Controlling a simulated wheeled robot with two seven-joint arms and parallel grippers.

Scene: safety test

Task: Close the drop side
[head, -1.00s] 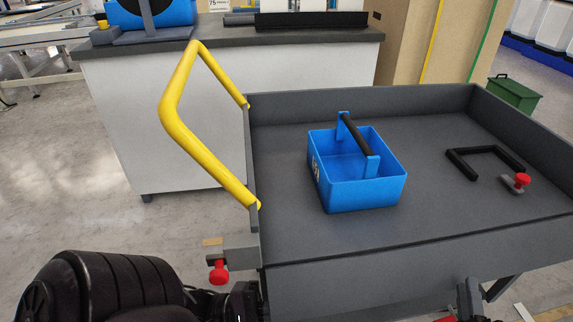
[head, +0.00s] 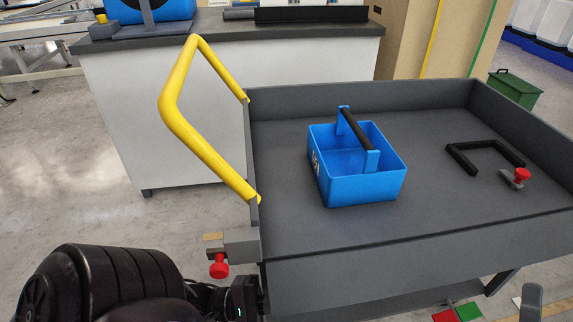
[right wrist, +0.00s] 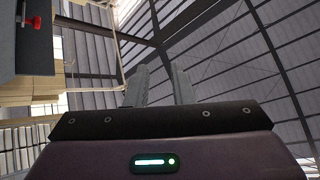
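The cart (head: 420,215) has a flat grey bed with raised back, left and right walls. Its front drop side (head: 420,262) seems to hang below the bed's front edge. A red-knobbed latch (head: 218,266) is on the front left corner; another red knob (head: 522,175) is at the right. A red knob (right wrist: 30,22) also shows in the right wrist view. My right gripper (head: 531,300) shows as a grey piece low at the right, apart from the panel. Its fingers (right wrist: 160,72) stand apart and empty. My left gripper (head: 242,300) is by the front left corner, its fingers hidden.
A blue caddy (head: 360,188) stands on the bed, left of a black U-shaped handle (head: 485,158). A yellow push handle (head: 175,110) juts out at the left. A white-fronted workbench (head: 225,110) is behind. Open floor (head: 80,190) lies at the left.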

